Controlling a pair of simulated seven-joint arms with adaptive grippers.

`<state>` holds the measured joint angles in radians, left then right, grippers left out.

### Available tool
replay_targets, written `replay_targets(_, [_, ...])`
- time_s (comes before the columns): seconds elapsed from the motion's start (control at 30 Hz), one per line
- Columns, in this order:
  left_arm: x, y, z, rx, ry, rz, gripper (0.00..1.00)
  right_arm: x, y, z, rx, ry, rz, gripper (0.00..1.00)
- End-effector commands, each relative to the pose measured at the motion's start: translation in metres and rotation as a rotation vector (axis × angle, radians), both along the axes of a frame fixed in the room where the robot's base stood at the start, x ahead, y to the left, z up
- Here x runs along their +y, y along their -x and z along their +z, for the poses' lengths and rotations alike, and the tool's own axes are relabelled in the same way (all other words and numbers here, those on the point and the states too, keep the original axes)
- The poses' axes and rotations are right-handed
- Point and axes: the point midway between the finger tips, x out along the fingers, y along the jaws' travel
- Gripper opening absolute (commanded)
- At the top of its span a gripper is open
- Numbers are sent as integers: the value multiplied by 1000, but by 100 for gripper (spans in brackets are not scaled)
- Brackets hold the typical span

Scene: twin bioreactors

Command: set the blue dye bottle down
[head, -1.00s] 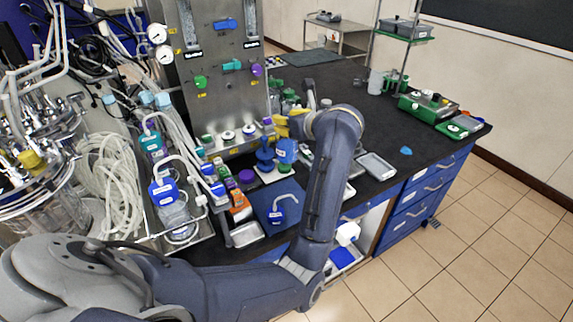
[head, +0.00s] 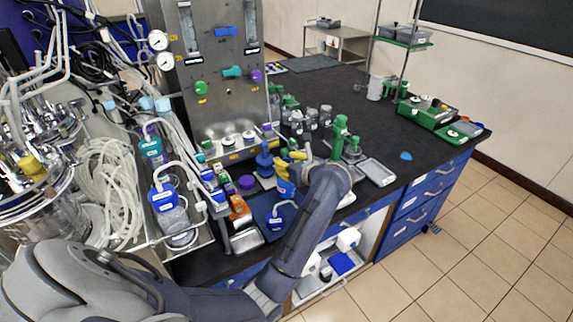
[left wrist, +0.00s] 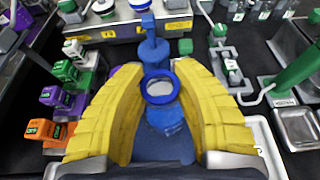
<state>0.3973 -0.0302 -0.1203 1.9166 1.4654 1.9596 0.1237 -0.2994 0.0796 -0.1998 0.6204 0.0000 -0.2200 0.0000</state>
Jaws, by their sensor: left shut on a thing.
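The blue dye bottle (head: 285,187) is between the yellow fingers of my left gripper (head: 291,165). In the left wrist view the bottle (left wrist: 165,120) shows from above, with a round blue ring at its mouth. The yellow fingers (left wrist: 160,105) are shut on it from both sides. In the head view the bottle is just above or at the right side of a blue mat (head: 262,203). I cannot tell whether its base touches anything. My left forearm hides part of the area to its right. My right gripper is not in view.
A blue pump-topped device (head: 264,162) stands just behind the bottle. Orange, green and purple containers (head: 238,208) line the left. A green stand (head: 339,135) and metal tray (head: 377,171) are to the right.

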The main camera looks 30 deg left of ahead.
Motion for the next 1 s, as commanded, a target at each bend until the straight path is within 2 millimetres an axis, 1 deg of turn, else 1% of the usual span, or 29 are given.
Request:
replay_targets(0.13, [0, 0, -7, -2, -2, 0, 0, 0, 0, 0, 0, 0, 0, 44])
replay_targets(0.57, [0, 0, -10, -2, -1, 0, 0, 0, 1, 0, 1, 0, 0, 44])
replay_targets(0.6, [0, 0, -10, -2, 0, 1, 36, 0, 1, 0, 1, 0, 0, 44])
replay_targets(0.7, [0, 0, -10, -2, 0, 1, 47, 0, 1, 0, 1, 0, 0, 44])
replay_targets(0.77, [0, 0, -10, -2, 0, 1, 54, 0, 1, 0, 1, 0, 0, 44])
replay_targets(1.0, [0, 0, -10, -2, 0, 1, 54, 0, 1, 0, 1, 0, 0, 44])
